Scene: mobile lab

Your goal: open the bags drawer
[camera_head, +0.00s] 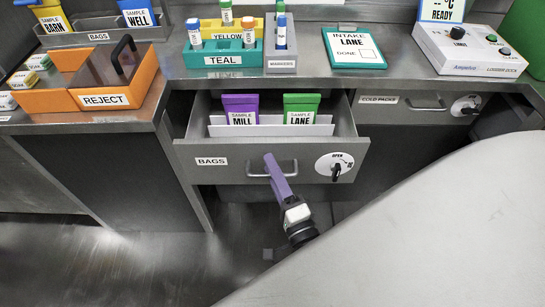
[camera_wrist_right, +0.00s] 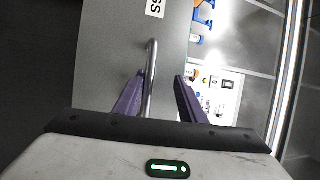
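The bags drawer (camera_head: 225,174) is pulled out from under the counter, with its inside showing. In it stand a purple SAMPLE MILL bag (camera_head: 241,108) and a green SAMPLE LANE bag (camera_head: 301,108) behind a pale divider. Its front has a bar handle (camera_head: 287,168) and, to the right, a dark knob (camera_head: 336,171) on a white dial marked OPEN. My right gripper (camera_head: 269,160) is at the handle. In the right wrist view its purple fingers (camera_wrist_right: 160,95) stand apart, with the handle bar (camera_wrist_right: 151,75) close to the left finger. My left gripper is out of view.
The counter above holds an orange REJECT bin (camera_head: 88,101), a teal tube rack (camera_head: 222,58), an INTAKE LANE board (camera_head: 353,47) and a white device (camera_head: 468,52). A COLD PACKS drawer (camera_head: 390,112) sits shut to the right. Open floor (camera_head: 130,265) lies at lower left.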

